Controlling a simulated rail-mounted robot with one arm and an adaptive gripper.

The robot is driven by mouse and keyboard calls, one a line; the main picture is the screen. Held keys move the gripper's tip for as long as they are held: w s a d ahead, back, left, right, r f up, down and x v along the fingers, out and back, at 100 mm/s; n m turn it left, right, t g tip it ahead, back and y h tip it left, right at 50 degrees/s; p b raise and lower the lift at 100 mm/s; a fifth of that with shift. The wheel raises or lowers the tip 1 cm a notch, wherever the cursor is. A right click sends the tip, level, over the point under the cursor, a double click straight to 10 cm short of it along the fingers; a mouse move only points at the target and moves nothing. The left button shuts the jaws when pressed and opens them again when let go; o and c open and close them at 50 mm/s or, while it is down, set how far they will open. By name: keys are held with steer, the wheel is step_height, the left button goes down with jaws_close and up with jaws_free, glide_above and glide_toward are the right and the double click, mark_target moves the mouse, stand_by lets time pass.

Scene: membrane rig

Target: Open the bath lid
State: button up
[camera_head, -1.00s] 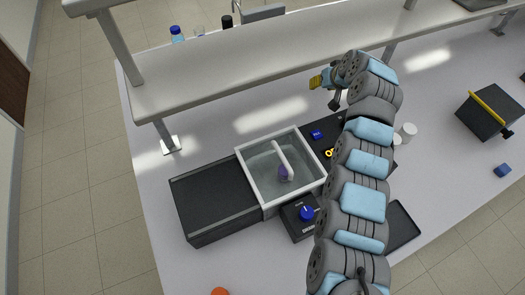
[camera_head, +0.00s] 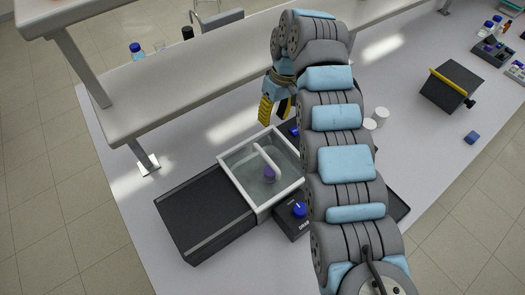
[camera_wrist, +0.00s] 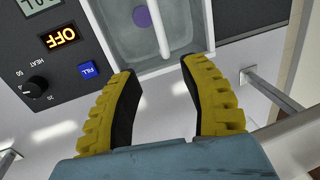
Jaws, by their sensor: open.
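The bath (camera_head: 239,189) is a white-rimmed square basin in the head view. Its top looks clear or grey, and a white bar (camera_head: 267,159) runs across it. I cannot tell whether this bar belongs to a lid or whether a clear lid lies on the rim. A purple round thing (camera_head: 269,173) shows beneath the bar. My gripper (camera_head: 275,113) is open and empty beyond the bath's far edge, fingers pointing down. In the wrist view the open yellow fingers (camera_wrist: 157,73) face the bath rim (camera_wrist: 182,57), apart from the bar (camera_wrist: 160,30).
A dark flat-topped box (camera_head: 205,212) adjoins the bath's left side. A control box with a blue knob (camera_head: 299,209) stands in front. A panel reading OFF (camera_wrist: 59,37) has a blue FILL button (camera_wrist: 88,69) and a dial (camera_wrist: 34,87). A raised shelf (camera_head: 190,75) runs behind.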

mark_target(264, 153)
steer(key=a+f, duration=0.1)
steer(key=f, duration=0.4)
steer(key=s+f+p, duration=0.1)
steer(key=f, duration=0.4)
steer(key=s+a+f+p, duration=0.1)
steer(key=f, duration=0.4)
steer(key=shift+a+f, duration=0.25)
steer(key=shift+a, duration=0.05)
steer(key=shift+w, duration=0.1)
jaws_close()
